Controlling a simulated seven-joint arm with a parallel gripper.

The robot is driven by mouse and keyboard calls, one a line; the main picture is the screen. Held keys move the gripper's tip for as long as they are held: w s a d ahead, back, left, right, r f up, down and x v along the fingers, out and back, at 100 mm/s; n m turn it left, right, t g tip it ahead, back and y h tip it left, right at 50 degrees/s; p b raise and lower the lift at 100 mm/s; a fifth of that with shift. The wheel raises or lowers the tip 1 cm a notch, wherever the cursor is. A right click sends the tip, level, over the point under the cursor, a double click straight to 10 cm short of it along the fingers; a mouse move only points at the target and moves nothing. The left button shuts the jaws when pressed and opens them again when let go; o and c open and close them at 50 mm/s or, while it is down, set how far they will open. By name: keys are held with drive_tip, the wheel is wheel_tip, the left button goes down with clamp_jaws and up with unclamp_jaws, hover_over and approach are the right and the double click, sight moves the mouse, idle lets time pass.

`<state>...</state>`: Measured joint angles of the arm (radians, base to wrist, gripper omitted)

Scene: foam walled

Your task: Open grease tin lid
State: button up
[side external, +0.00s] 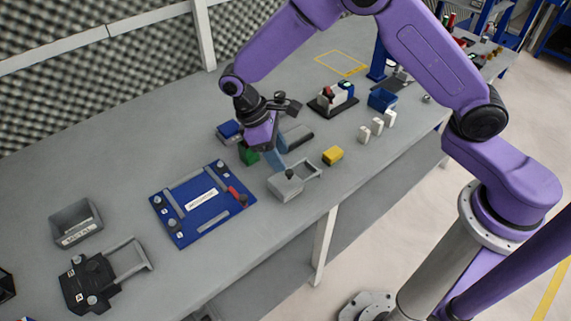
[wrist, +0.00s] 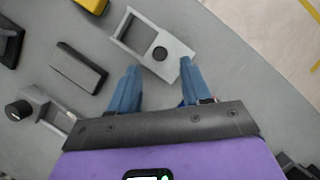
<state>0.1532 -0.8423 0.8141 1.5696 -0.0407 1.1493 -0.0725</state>
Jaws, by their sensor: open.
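A grey box with a round black knob on top (side external: 287,187) stands on the bench and looks like the grease tin, though no label shows. It has an open rectangular frame on one side. In the wrist view the same box (wrist: 172,68) lies just ahead of my fingers, with the frame's opening to the left of the knob. My gripper (side external: 284,152) is open and empty, its blue fingers pointing down near the box. In the wrist view my gripper (wrist: 159,68) has its fingertips apart, on either side of the knob's line. I cannot tell their height above the box.
A yellow block (side external: 333,155) stands beside the box, with small white blocks (side external: 376,127) farther right. A green block (side external: 248,155) and a blue-topped box (side external: 229,131) stand behind my gripper. A blue board (side external: 187,207) lies left. Bare bench lies in front of the box.

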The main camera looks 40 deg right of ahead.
sight(289, 171)
drive_tip(key=shift+x, duration=2.3)
clamp_jaws()
